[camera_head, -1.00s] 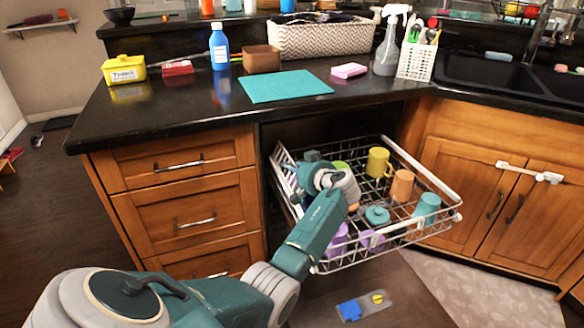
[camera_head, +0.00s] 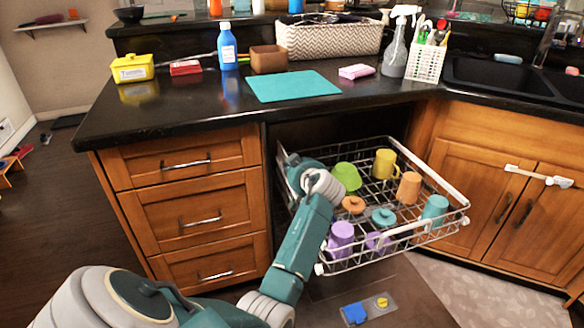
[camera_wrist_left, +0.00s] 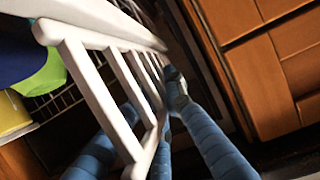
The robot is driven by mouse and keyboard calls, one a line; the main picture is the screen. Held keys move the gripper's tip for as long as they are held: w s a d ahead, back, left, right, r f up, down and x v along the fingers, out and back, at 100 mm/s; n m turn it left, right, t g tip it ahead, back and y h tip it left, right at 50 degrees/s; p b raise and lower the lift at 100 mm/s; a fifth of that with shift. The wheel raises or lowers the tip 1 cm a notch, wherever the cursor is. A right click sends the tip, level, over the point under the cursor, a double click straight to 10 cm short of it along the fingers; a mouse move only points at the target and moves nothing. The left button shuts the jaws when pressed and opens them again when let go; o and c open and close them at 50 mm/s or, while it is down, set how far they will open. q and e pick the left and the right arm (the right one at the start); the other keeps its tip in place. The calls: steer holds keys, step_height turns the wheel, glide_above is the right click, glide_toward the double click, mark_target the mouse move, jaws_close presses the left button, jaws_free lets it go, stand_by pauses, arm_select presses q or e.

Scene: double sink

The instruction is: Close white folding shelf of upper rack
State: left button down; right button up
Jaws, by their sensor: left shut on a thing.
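The upper rack (camera_head: 462,205) is a wire dish rack pulled out of the opening below the counter. The white folding shelf (camera_wrist_left: 95,75) is a slatted white frame that fills the upper left of the left wrist view. In the head view it is at the rack's left side, mostly hidden by my arm. My left gripper (camera_wrist_left: 155,105) has its blue fingers on either side of the shelf's slats and is shut on it. In the head view my left gripper (camera_head: 298,168) is at the rack's left edge, its fingertips hidden. My right gripper is not in view.
The rack holds a green cup (camera_head: 347,176), a yellow mug (camera_head: 384,163), an orange cup (camera_head: 408,188), a teal cup (camera_head: 434,208), a purple cup (camera_head: 341,238) and lids. Wooden drawers (camera_head: 190,215) stand close on the left. The counter (camera_head: 180,115) overhangs the rack's back.

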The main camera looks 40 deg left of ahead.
arm_select(q)
steer(key=c, duration=1.8)
jaws_free()
steer(key=v, duration=1.2)
